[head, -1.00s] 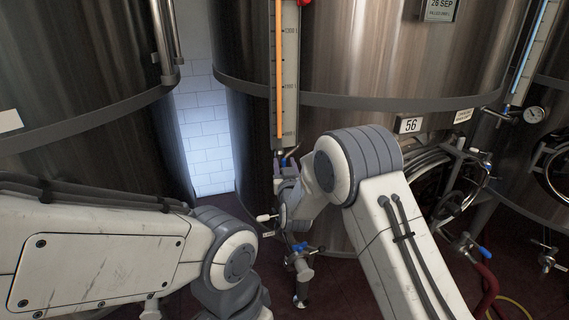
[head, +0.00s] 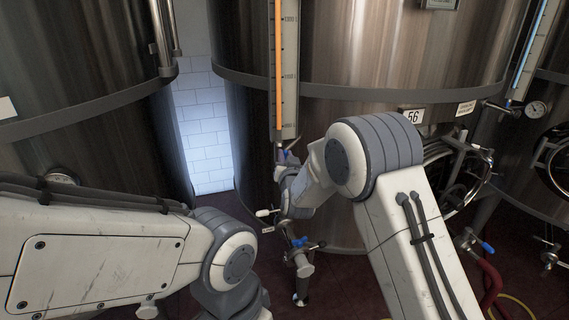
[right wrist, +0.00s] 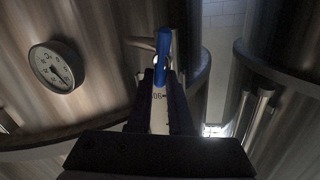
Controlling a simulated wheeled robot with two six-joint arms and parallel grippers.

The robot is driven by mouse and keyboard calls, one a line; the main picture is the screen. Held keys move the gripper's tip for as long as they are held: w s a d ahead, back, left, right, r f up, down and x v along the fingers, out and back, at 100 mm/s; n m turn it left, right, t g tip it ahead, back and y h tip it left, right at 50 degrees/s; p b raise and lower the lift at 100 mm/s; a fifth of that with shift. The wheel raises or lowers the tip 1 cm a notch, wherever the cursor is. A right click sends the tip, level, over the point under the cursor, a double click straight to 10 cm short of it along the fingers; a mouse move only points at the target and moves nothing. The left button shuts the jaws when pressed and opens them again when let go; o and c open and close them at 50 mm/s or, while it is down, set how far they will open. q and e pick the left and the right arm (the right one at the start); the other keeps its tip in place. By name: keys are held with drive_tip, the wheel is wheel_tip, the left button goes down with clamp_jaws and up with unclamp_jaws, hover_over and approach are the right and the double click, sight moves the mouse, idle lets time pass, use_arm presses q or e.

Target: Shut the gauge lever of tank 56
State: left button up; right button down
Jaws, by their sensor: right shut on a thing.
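Tank 56 is the large steel tank (head: 370,55) with the white "56" plate (head: 413,116). Its sight gauge (head: 289,75), with an orange column, runs down the tank's left front. The blue gauge lever (right wrist: 163,48) stands near upright in the right wrist view, in front of a metal valve stub. My right gripper (right wrist: 161,82) is shut on the lever, with its dark fingers on either side of it. In the head view my right gripper (head: 285,158) is small and partly hidden by my wrist, just below the gauge's foot. My left arm shows, but its gripper is out of view.
Another valve with a blue handle (head: 299,243) sits low near the tank's foot, close under my right wrist. A dial gauge (right wrist: 56,67) is on steel at the left of the wrist view. A gap with white tiles (head: 208,130) separates the tanks on the left.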

drive_tip(key=shift+w+d+f+m+g+y+b, duration=0.1)
drive_tip(key=shift+d+f+m+g+y+b, duration=0.3)
drive_tip(key=shift+m+b, duration=1.75)
drive_tip(key=shift+w+d+f+m+g+y+b, duration=0.1)
drive_tip(key=shift+d+f+m+g+y+b, duration=0.3)
drive_tip(key=shift+m+b, duration=1.7)
drive_tip(key=shift+w+d+f+m+g+y+b, duration=0.1)
drive_tip(key=shift+d+f+m+g+y+b, duration=0.3)
drive_tip(key=shift+m+b, duration=1.75)
drive_tip(key=shift+a+r+m+p, duration=0.1)
drive_tip(key=shift+m+p, duration=0.3)
drive_tip(key=c, duration=0.8)
unclamp_jaws()
drive_tip(key=shift+c, duration=0.2)
drive_tip(key=shift+s+r, duration=0.1)
